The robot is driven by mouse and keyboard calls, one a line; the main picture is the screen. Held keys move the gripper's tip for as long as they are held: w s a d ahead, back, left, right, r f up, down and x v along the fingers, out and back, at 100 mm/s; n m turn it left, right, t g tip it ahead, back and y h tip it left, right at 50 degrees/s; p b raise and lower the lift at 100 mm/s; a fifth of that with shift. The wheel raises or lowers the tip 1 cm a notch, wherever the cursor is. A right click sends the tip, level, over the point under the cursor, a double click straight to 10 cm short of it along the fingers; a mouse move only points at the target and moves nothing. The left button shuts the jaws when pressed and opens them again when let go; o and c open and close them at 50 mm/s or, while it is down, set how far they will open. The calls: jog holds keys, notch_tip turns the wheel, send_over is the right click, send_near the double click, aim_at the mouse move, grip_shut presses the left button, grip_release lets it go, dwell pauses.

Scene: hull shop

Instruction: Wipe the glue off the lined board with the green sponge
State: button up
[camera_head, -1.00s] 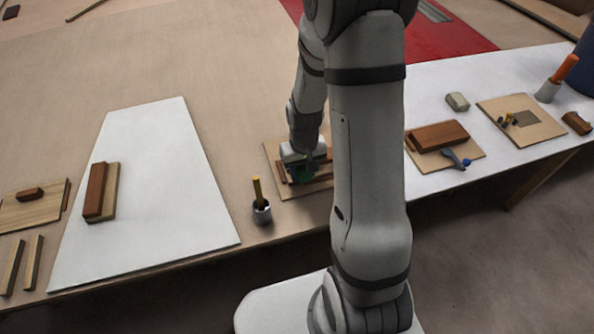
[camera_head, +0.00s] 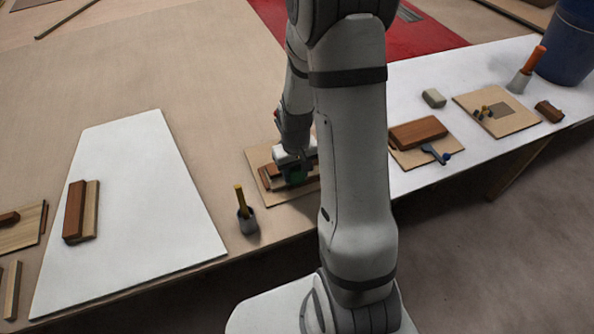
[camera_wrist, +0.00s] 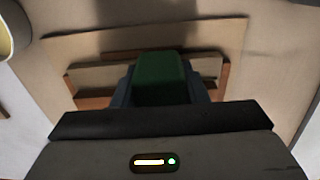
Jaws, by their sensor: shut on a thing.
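My gripper (camera_head: 293,172) is shut on the green sponge (camera_wrist: 162,76), with a finger on each side of it. It holds the sponge over a light wooden board (camera_head: 259,160) near the table's front edge. That board also shows in the wrist view (camera_wrist: 222,38), with brown and pale wooden strips (camera_wrist: 90,80) on it beside the sponge. The sponge hides what lies under it; I cannot tell if it touches. I see no clear glue or ruled lines on this board. My arm hides its right side in the head view.
A white sheet (camera_head: 130,240) with wooden blocks (camera_head: 80,210) lies further left. Right of my arm are a board with a brown block (camera_head: 418,132), a board with a grey patch (camera_head: 500,122) and a blue bin (camera_head: 566,48).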

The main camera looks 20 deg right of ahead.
aim_at(277, 186)
jog(key=shift+a, duration=1.65)
jog(key=shift+a+f+b, duration=0.1)
jog(key=shift+a+b, duration=0.2)
jog(key=shift+a, duration=0.85)
jog(key=shift+d, duration=3.45)
jog(key=shift+r+p, duration=2.3)
jog(key=shift+r, duration=1.25)
